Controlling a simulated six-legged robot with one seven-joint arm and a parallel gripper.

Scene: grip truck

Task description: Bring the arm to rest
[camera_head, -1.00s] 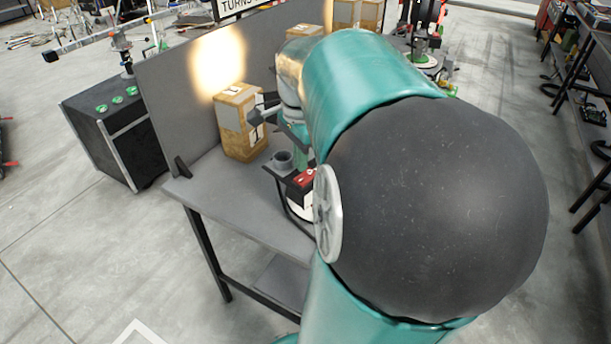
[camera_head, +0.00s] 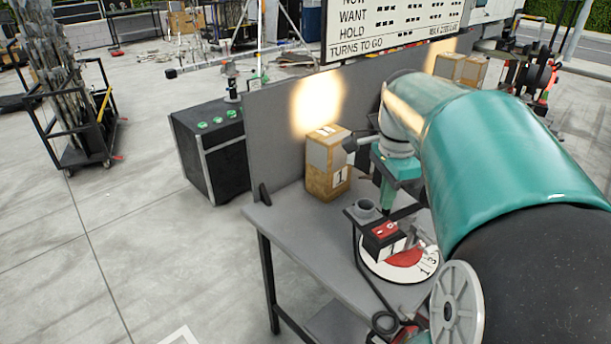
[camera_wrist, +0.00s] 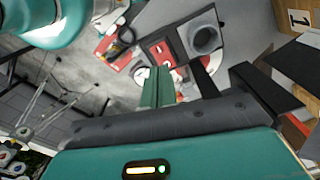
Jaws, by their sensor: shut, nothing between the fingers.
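My arm reaches over the grey table (camera_head: 290,230), bent at a large black joint. My gripper (camera_head: 386,200) hangs at the arm's far end, above the table and partly behind my own links. In the wrist view its green fingers (camera_wrist: 158,74) are together with nothing between them. Below it a small stand with a grey round cup (camera_head: 365,209) and a red and white block (camera_head: 384,236) sits on a round red and white disc (camera_head: 372,272). The cup also shows in the wrist view (camera_wrist: 205,38).
A cardboard box (camera_head: 327,165) marked 1 stands close left of my gripper, by the grey upright panel (camera_head: 275,130). More boxes (camera_head: 462,68) stand behind. A dark cabinet (camera_head: 215,150) with green buttons stands left of the table. The floor at the front left is clear.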

